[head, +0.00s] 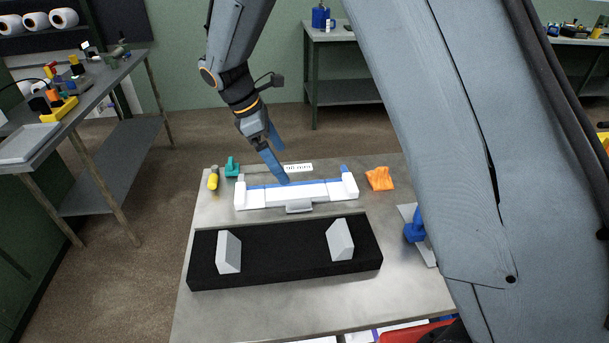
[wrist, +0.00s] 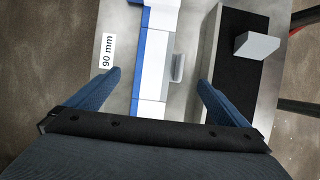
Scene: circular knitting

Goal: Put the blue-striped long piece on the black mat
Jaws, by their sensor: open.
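The blue-striped long piece (head: 310,193) is white with a blue stripe along its far side and lies across the table behind the mat. It also shows in the wrist view (wrist: 155,55), running between my two fingers. My gripper (head: 280,163) is open and empty above the piece, one blue finger on each side of it in the wrist view (wrist: 160,78). The black mat (head: 285,275) lies in front of the piece, with two pale wedge-shaped blocks (head: 229,251) (head: 340,240) standing on it.
A small label (head: 298,168) lies behind the piece; it reads 90 mm in the wrist view (wrist: 107,50). A yellow-handled tool (head: 213,179) and a teal item (head: 232,167) are at the back left. An orange cloth (head: 380,178) and a blue item (head: 413,231) are at the right.

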